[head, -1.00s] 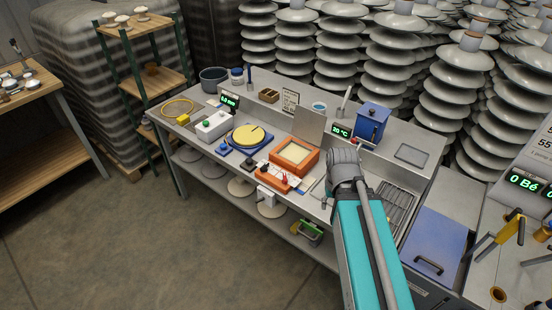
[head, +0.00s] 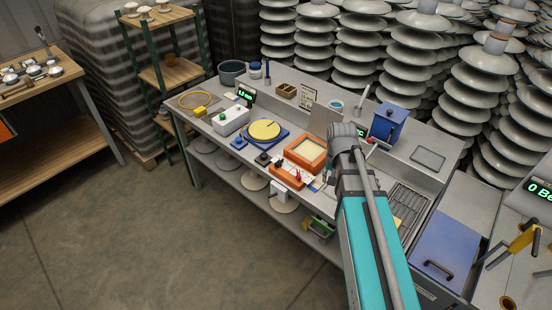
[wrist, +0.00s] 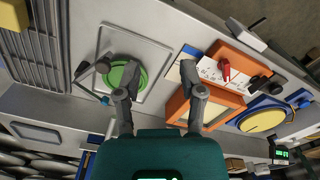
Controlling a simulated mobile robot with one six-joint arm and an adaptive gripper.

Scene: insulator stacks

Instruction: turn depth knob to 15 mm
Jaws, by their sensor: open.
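A small red knob (wrist: 224,70) with a pointer shape sits on a white scale plate with printed marks, at the front of an orange-framed tray, in the wrist view. In the head view the red knob (head: 298,176) shows small at the front of the orange tray (head: 306,152). The marks and the pointer's reading are too small to read. My gripper (wrist: 159,75) is open and empty. Its fingers are spread above the bench, between a green round part (wrist: 137,74) and the scale plate, with the red knob to the right.
A yellow disc on a blue base (head: 264,131) and a white box with a green button (head: 230,121) stand left of the orange tray. A green-lit display (head: 246,93) stands further back. Open floor lies in front.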

